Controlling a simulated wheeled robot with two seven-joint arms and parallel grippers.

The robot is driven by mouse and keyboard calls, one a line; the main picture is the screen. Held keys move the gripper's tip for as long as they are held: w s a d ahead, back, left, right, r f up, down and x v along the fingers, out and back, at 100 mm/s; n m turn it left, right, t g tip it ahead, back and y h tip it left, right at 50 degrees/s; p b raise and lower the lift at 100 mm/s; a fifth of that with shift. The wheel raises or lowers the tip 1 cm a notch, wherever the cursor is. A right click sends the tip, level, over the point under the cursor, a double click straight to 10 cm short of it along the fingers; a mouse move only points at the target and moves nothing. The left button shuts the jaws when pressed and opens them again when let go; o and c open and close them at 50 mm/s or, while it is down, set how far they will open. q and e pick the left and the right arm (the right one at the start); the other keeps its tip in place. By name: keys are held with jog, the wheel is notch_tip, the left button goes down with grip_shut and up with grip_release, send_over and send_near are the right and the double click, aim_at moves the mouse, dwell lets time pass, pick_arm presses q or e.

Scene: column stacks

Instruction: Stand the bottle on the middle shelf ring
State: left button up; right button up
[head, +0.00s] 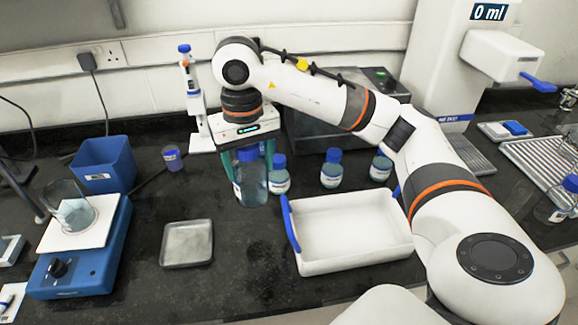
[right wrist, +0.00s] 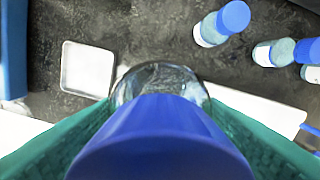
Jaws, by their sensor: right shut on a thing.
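My right gripper (head: 254,158) points straight down and is shut on a large clear bottle (head: 253,186) with a blue cap. Its green fingers are on either side of the cap. In the right wrist view the blue cap (right wrist: 160,140) fills the lower middle, with the clear glass shoulder beyond it. The bottle is upright, over or on the dark counter; I cannot tell whether its base touches. I cannot make out a shelf ring in either view. My left gripper is out of view.
Several smaller blue-capped bottles (head: 331,170) stand to the right. A white tray (head: 350,262) lies in front right, a small metal tray (head: 187,243) front left. A blue hotplate (head: 85,262) bears a beaker (head: 75,212). A pipette stand (head: 199,115) stands behind. Bare counter lies between the trays.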

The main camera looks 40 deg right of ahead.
aim_at(252, 187)
jog(key=shift+w+f, duration=0.25)
jog(key=shift+f, duration=0.25)
jog(key=f, duration=0.3)
jog(key=f+p, duration=0.1)
jog(key=f, duration=0.1)
jog(key=shift+s, duration=0.25)
jog(key=shift+f, duration=0.3)
jog(key=shift+w+f+p, duration=0.1)
jog(key=shift+f+p, duration=0.4)
jog(key=shift+f, duration=1.6)
jog(key=o, duration=1.2)
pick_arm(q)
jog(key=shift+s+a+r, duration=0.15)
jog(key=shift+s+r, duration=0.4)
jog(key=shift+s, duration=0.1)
pick_arm(e)
jog(key=shift+o, duration=0.3)
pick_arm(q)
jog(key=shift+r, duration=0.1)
